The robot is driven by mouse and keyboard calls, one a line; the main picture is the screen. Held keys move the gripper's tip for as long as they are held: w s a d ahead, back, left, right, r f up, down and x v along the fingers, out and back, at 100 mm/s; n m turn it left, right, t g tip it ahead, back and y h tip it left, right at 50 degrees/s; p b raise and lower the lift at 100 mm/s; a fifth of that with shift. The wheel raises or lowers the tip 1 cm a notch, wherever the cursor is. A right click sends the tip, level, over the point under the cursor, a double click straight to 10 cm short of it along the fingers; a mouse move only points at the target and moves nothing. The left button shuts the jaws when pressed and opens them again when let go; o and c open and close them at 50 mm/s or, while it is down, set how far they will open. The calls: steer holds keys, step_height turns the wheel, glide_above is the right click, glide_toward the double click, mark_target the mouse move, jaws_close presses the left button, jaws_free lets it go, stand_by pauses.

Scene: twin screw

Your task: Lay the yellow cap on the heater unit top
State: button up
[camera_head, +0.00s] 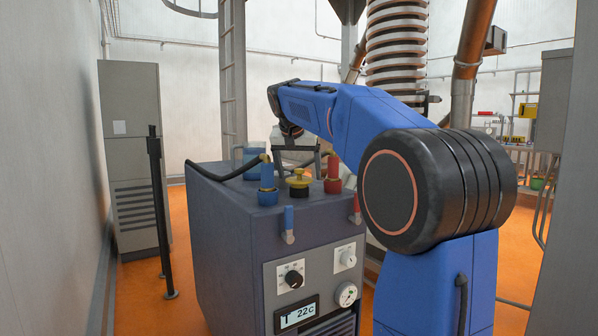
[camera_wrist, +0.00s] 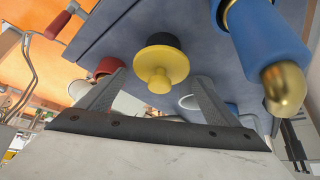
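The heater unit (camera_head: 225,225) is a dark grey-blue box with knobs and a display on its front. The yellow cap (camera_head: 299,178) sits upright on a black round fitting in the middle of its top, between a blue fitting and a red one. In the wrist view, the yellow cap (camera_wrist: 160,72) shows its small knob towards me, with the black ring (camera_wrist: 162,40) behind it. My gripper (camera_wrist: 157,78) is open, one finger on each side of the cap's line. I see gaps between fingers and cap and cannot tell the exact depth. In the head view my arm hangs over the unit's top.
The blue fitting (camera_head: 267,183) carries a brass piece and a black hose. It stands close in the wrist view (camera_wrist: 265,45). The red fitting (camera_head: 333,178) is at the right. Blue and red valve handles (camera_head: 289,222) are on the front. A grey cabinet (camera_head: 132,160) stands left.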

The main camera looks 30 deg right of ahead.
steer(key=v, duration=1.2)
steer(key=shift+r, duration=0.2)
steer(key=shift+d, duration=0.1)
